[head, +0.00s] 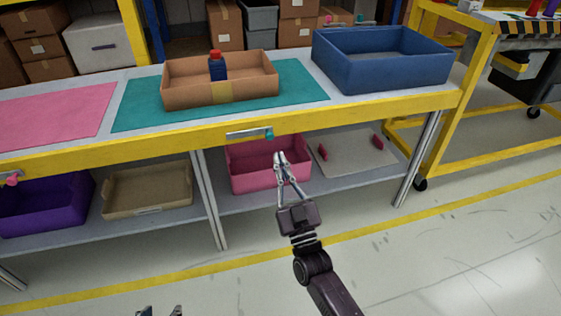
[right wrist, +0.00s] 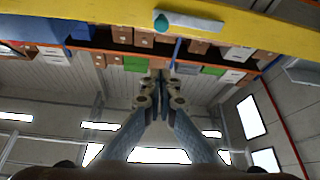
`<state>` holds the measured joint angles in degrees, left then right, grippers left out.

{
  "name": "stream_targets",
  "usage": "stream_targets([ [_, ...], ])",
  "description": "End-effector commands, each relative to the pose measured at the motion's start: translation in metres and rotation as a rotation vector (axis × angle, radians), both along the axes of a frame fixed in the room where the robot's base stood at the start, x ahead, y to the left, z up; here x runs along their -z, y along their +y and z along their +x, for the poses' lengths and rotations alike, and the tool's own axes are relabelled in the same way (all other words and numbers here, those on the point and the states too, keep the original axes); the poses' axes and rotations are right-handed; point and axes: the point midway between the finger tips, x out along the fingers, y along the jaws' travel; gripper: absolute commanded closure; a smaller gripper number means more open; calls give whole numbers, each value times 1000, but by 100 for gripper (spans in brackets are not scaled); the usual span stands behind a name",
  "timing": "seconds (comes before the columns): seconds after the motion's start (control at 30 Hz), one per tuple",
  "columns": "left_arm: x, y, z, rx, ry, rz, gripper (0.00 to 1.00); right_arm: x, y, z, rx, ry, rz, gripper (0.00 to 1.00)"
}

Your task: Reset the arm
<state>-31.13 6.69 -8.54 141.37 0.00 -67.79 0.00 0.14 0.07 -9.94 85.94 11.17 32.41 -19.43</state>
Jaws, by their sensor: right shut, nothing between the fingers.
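My right gripper (head: 280,156) is raised in front of the workbench, pointing toward its front edge below the grey drawer handle. Its fingers are together and empty. In the right wrist view the fingertips (right wrist: 160,78) meet below the yellow bench edge, clear of it. Only the tips of my left gripper (head: 159,311) show at the bottom edge of the head view, set apart from each other with nothing visible between them. The rest of the left arm is out of view.
The workbench (head: 295,124) holds a cardboard box (head: 190,97) with a blue, red-capped bottle (head: 217,68), and a blue crate (head: 340,73). A pink bin (head: 245,181) and a beige tray (head: 148,196) sit on the lower shelf. The floor in front is clear.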

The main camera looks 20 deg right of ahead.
Motion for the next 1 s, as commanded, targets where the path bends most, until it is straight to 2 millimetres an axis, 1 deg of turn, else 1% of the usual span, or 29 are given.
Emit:
stream_targets([
  [0.43,0,0,0,0,-1,0,60,1,0,0,-1,5,-1,100],
  [0.57,0,0,0,0,-1,0,60,10,4,-3,-24,68,-7,100],
  [0.67,0,0,0,0,-1,0,60,26,9,-9,-60,181,-16,100],
  [0.77,0,0,0,0,-2,0,60,48,15,-22,-99,334,-29,100],
  [0.87,0,0,0,0,-2,0,60,70,18,-42,-127,492,-39,100],
  [0.97,0,0,0,0,-2,0,60,91,17,-69,-142,654,-49,100],
  [1.0,0,0,0,0,-2,0,60,100,16,-81,-145,718,-53,100],
])
